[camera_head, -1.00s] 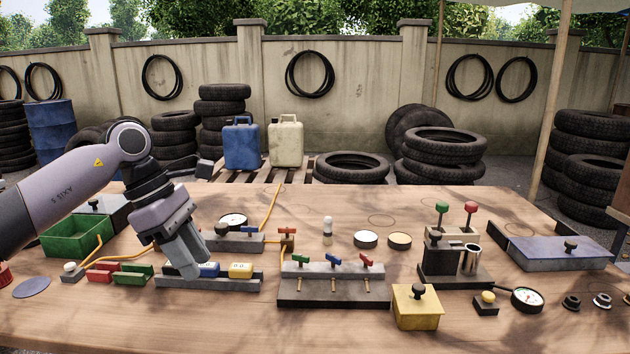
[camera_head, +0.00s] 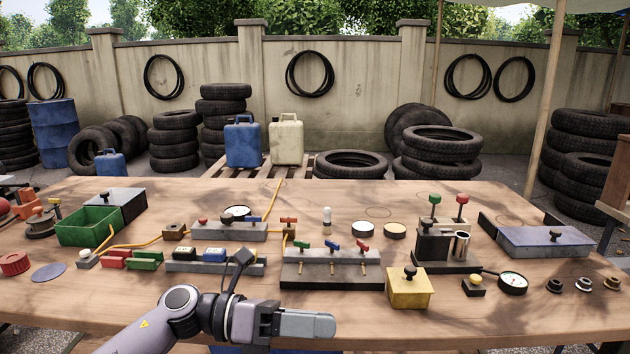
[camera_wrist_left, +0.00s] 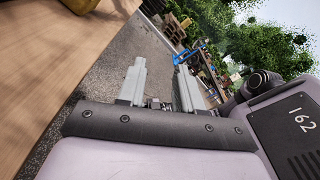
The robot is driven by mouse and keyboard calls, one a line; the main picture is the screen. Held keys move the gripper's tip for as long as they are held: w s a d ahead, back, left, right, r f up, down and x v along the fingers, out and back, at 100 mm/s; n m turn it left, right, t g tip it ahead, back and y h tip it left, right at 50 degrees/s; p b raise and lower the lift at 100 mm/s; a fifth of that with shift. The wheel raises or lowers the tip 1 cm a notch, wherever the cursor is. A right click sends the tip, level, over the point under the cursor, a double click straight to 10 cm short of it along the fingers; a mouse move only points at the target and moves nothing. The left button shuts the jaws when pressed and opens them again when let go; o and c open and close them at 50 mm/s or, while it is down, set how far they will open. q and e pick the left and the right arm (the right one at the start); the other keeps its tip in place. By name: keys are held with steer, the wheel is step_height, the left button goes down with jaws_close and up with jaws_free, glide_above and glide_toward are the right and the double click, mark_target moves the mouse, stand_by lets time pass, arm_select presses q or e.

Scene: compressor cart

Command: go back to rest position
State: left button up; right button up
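My left gripper (camera_head: 318,325) is low in the head view, in front of the table's near edge, with its fingers pointing right. In the left wrist view its two fingers (camera_wrist_left: 160,66) stand apart with nothing between them, so it is open and empty. The wooden table (camera_head: 400,318) lies beyond it. A dark part of my left arm covers the rail's right part. My right gripper is not in view.
Beyond my left arm stand the valve block (camera_head: 330,284) and the yellow box (camera_head: 409,293). The green crate (camera_head: 88,240) is at the left. The table's front strip is mostly bare. The left wrist view shows the table edge (camera_wrist_left: 75,75) at the left and paved ground.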

arm_select(q)
steer(key=s+a+f+n+t+y, duration=0.1)
steer(key=a+f+n+t+y, duration=0.35)
steer(key=n+t, duration=0.8)
steer(key=a+f+n+t+y, duration=0.35)
steer(key=f+n+t, duration=0.25)
steer(key=n, duration=1.3)
steer(key=s+a+f+n+g+y, duration=0.3)
steer(key=s+a+f+n, duration=0.25)
steer(key=s+f, duration=0.2)
steer(key=s+a+f+n+g+y, duration=0.45)
steer(key=s+f+n, duration=0.25)
steer(key=f, duration=0.2)
step_height(320, 180, up, 10)
steer(key=s+a+p, duration=0.2)
steer(key=p, duration=1.1)
steer(key=shift+n+p, duration=0.35)
steer(key=shift+n, duration=0.05)
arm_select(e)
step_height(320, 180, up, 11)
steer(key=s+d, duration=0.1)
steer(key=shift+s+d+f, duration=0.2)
arm_select(q)
steer(key=shift+a+f, duration=0.1)
steer(key=shift+f, duration=0.05)
